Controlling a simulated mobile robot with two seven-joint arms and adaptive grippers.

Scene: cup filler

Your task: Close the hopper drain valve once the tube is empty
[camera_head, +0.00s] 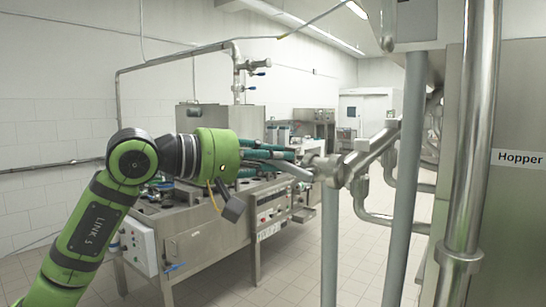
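The hopper (520,215) is the large steel body at the right edge, marked by a white "Hopper" label. A steel pipe assembly with a valve-like fitting (338,172) reaches left from it in the middle of the view. My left gripper (300,166) extends right from my green arm, with dark teal fingers close to the left end of this fitting. A light grey bar lies along the fingers. I cannot tell whether it is a valve handle, or whether the fingers grip or touch it. The tube's contents are not visible. My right gripper is out of view.
Vertical grey posts (403,180) and a shiny vertical pipe (472,150) stand in front of the hopper. A steel machine (210,245) with a control panel stands behind my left arm. The tiled floor (300,265) is clear between machine and posts.

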